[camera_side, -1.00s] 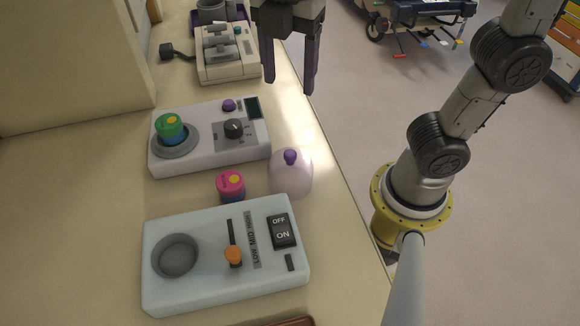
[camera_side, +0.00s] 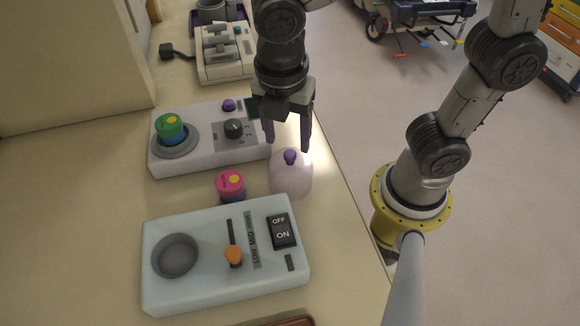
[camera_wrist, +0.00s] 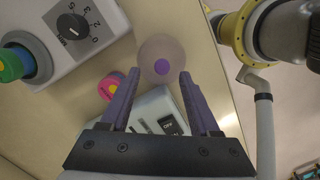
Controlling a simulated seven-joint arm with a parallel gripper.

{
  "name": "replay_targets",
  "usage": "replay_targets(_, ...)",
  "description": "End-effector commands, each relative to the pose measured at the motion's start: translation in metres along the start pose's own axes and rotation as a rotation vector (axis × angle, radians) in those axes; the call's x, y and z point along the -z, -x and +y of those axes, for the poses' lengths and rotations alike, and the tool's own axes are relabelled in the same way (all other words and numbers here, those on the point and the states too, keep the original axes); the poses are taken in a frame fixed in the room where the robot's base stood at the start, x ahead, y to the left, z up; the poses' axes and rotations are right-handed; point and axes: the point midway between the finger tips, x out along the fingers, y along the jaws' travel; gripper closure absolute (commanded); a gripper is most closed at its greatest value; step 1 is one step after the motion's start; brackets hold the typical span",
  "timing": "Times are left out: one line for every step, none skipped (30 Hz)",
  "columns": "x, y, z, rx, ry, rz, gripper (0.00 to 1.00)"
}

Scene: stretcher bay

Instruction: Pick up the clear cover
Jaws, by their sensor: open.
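The clear cover (camera_side: 291,178) is a translucent dome with a purple knob on top. It stands on the counter near its right edge. In the wrist view the clear cover (camera_wrist: 172,50) lies beyond the fingertips, with its purple knob in line with the gap between them. My gripper (camera_side: 288,146) is open and empty, pointing down, with its fingertips just above and behind the knob in the side view. In the wrist view my gripper (camera_wrist: 158,74) has its two purple fingers spread apart. I cannot tell exactly how far above the knob the fingertips are.
A pink jar (camera_side: 230,187) stands just left of the cover. A pale switch box (camera_side: 200,285) lies in front. A dial box (camera_side: 205,158) holding a green-and-blue jar (camera_side: 171,128) lies to the left. A beige device (camera_side: 226,68) stands farther back. The counter's right edge is close.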

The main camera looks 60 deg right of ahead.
Motion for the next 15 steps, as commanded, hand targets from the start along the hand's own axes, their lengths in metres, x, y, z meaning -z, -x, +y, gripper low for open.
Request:
replay_targets(0.000, -0.009, -0.003, 0.004, 0.001, -0.002, 0.38)
replay_targets(0.000, -0.013, -0.004, 0.005, 0.002, -0.002, 0.38)
replay_targets(0.001, -0.019, -0.005, 0.005, 0.002, -0.002, 0.38)
replay_targets(0.001, -0.023, -0.004, 0.005, 0.001, -0.002, 0.38)
replay_targets(0.001, -0.027, -0.004, 0.005, 0.001, -0.002, 0.38)
replay_targets(0.001, -0.031, -0.004, 0.004, 0.001, -0.002, 0.38)
replay_targets(0.001, -0.033, -0.004, 0.004, 0.000, -0.001, 0.38)
replay_targets(0.001, -0.035, -0.004, 0.004, 0.000, -0.001, 0.38)
replay_targets(0.001, -0.037, -0.004, 0.003, 0.000, -0.001, 0.38)
replay_targets(0.001, -0.037, -0.004, 0.002, 0.000, 0.000, 0.38)
replay_targets(0.001, -0.038, -0.003, 0.001, 0.000, 0.000, 0.38)
replay_targets(0.001, -0.038, -0.003, 0.001, 0.000, 0.000, 0.38)
replay_targets(0.001, -0.037, -0.003, 0.000, 0.000, 0.000, 0.38)
replay_targets(0.001, -0.037, -0.003, 0.000, 0.000, 0.000, 0.38)
replay_targets(0.001, -0.037, -0.003, 0.000, 0.000, 0.000, 0.38)
